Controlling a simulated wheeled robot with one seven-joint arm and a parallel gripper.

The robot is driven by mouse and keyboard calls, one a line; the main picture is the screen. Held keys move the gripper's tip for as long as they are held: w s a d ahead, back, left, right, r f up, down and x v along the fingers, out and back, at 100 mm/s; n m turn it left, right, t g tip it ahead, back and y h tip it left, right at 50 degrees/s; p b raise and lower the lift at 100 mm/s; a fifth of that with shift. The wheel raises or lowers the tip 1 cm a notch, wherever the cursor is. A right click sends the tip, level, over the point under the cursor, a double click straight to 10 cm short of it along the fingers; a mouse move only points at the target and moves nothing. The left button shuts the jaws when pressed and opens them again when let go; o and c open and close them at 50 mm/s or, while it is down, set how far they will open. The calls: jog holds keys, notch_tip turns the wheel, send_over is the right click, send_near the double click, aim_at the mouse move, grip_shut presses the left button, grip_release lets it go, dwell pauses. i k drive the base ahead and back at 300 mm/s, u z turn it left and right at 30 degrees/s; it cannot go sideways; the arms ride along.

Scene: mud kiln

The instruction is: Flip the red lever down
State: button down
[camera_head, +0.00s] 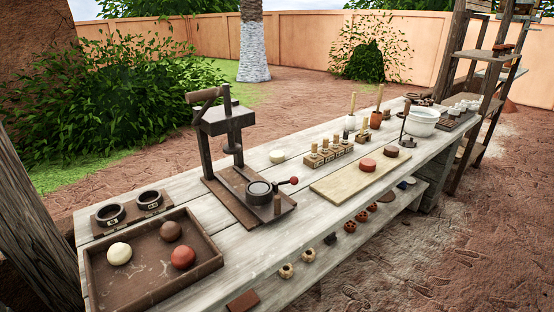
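A lever with a red ball knob (294,181) sticks out to the right from a round dark metal cup (259,192). Its thin rod tilts slightly upward toward the knob. The cup sits on the wooden base board of a dark press (219,127), which stands on the long plank table. My gripper is not in view.
A brown tray (205,243) with several clay balls and two labelled cups (149,199) stand left of the press. A pale board (329,187) with two clay discs, stamps (328,151) and a white bowl (421,122) are to the right. Space above the lever is clear.

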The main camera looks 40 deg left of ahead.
aim_at(293, 180)
jog(key=u, duration=0.45)
jog(key=i, duration=0.95)
jog(key=u, duration=1.15)
jog(key=i, duration=0.55)
jog(key=u, duration=0.3)
